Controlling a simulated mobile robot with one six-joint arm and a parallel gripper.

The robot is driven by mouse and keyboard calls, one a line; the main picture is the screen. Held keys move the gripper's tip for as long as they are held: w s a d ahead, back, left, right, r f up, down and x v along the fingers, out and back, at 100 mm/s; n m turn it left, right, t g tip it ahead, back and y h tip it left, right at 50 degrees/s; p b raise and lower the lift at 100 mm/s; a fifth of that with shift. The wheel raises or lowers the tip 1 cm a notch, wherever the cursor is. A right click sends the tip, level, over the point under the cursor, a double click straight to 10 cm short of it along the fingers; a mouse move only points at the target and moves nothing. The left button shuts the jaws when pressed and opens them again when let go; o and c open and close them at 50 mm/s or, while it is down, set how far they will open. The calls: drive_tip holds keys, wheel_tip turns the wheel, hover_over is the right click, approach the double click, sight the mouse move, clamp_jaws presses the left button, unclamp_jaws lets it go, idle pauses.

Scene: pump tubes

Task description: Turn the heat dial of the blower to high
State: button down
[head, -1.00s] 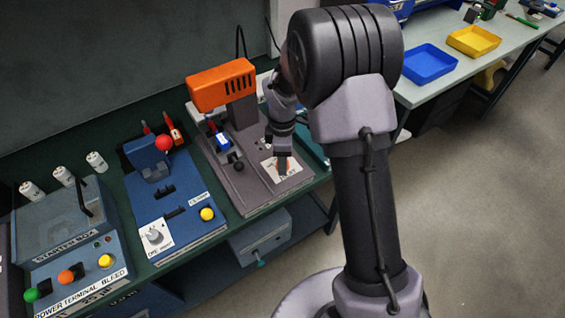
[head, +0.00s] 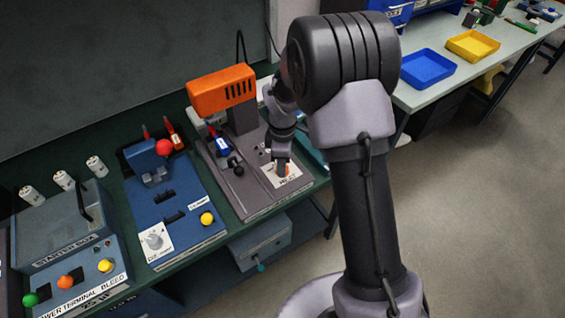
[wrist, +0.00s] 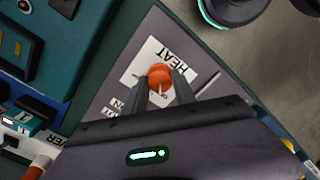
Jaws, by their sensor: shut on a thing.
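The blower is the grey base with an orange housing (head: 222,90) on a dark post at the back of the bench. Its heat dial is an orange round knob (wrist: 159,77) on a white plate marked HEAT (wrist: 178,62). In the wrist view my gripper (wrist: 160,92) has a finger on either side of the knob and is shut on it. A light pointer line shows on the knob between the fingers. In the head view my gripper (head: 283,168) reaches down onto the white plate and mostly hides the dial.
Left of the blower stands a blue fixture with a red ball lever (head: 164,147) and a yellow button (head: 207,218). Further left is a panel with green, orange and yellow buttons (head: 65,283). Blue (head: 428,67) and yellow trays lie on the other table.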

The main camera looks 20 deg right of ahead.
drive_tip(key=m, duration=0.4)
drive_tip(key=shift+p, duration=0.4)
drive_tip(key=m, duration=0.4)
drive_tip(key=shift+m, duration=0.3)
drive_tip(key=m, duration=0.4)
drive_tip(key=shift+m, duration=2.1)
drive_tip(key=c, duration=1)
unclamp_jaws()
wheel_tip(320, 180, up, 18)
drive_tip(key=p, duration=0.5)
drive_tip(key=shift+f+p, duration=0.25)
drive_tip(key=shift+p, duration=0.15)
